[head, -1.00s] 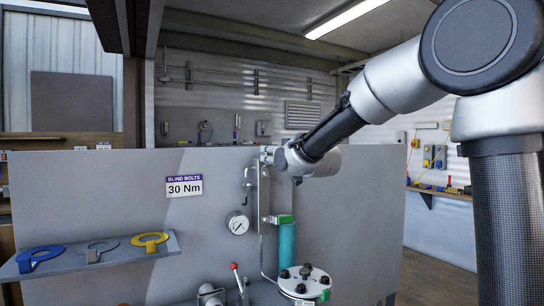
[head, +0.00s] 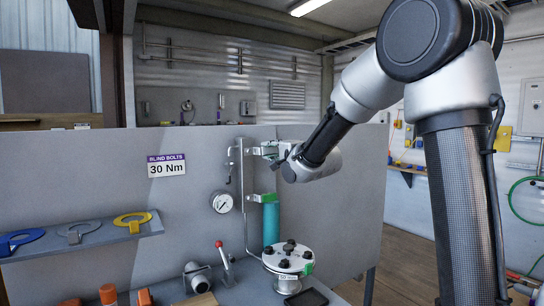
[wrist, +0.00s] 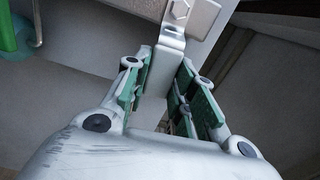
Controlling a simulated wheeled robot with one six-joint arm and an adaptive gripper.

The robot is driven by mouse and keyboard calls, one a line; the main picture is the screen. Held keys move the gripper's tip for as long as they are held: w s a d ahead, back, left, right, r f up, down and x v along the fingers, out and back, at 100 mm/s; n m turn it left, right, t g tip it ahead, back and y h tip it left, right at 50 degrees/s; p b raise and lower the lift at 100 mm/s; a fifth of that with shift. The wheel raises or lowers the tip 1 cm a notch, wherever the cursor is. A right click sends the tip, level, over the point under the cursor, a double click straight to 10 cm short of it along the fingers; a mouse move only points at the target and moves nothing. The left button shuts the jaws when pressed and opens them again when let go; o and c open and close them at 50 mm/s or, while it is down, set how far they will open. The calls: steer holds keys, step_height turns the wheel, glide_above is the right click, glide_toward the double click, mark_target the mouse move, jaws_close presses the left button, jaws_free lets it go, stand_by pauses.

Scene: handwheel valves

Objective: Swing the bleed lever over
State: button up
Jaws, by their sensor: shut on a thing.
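A flat, bent grey metal strip, which looks like the bleed lever (wrist: 166,50), comes down from a plate with a hex bolt (wrist: 180,10) at the top of the wrist view. My gripper (wrist: 160,82) has its green-padded fingers on either side of the strip and is shut on it. In the head view my gripper (head: 274,151) is at the top of the upright pipe (head: 243,185), beside the grey panel. The fingers hide most of the strip there.
A teal cylinder (head: 271,222) stands below my gripper, with a bolted flange (head: 288,258) in front. A pressure gauge (head: 222,202) and red-knobbed lever (head: 222,255) are to the left. A shelf (head: 85,238) holds several ring-shaped tools. Floor (head: 405,262) is open at right.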

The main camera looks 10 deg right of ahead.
steer(key=o, duration=0.9)
steer(key=shift+f, duration=0.2)
steer(key=shift+s, duration=0.1)
steer(key=shift+v, duration=2.95)
